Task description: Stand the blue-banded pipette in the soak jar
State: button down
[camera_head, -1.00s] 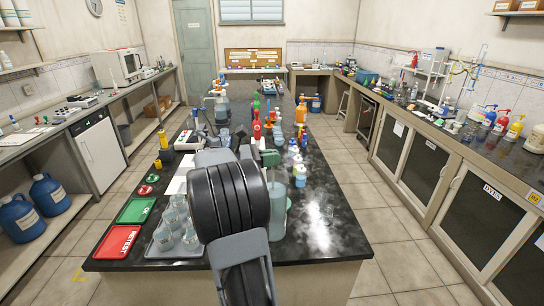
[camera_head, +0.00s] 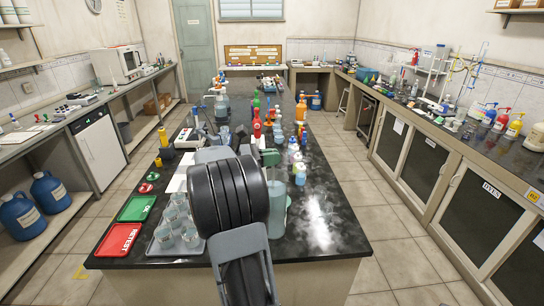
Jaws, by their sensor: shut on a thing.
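My gripper (camera_head: 257,153) is partly hidden behind my own black arm link over the middle of the dark bench. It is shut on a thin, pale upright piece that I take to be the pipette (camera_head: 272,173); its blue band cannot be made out. A tall, grey-green clear jar (camera_head: 278,205), which looks like the soak jar, stands just right of my arm link, below the gripper. The pale piece lines up with the jar's mouth, but I cannot tell whether its tip is inside. A green part (camera_head: 269,157) shows beside the jaws.
A tray of beakers (camera_head: 175,230), a red tray (camera_head: 118,239) and a green tray (camera_head: 137,208) lie left of my arm. Several bottles (camera_head: 296,165) stand close behind the jar. The bench's front right (camera_head: 330,225) is clear.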

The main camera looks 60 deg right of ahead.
jog(key=c, duration=1.2)
grip_release()
jog(key=shift+o, duration=0.2)
jog(key=b+v, duration=0.1)
jog(key=v, duration=1.3)
jog(key=shift+d, duration=0.1)
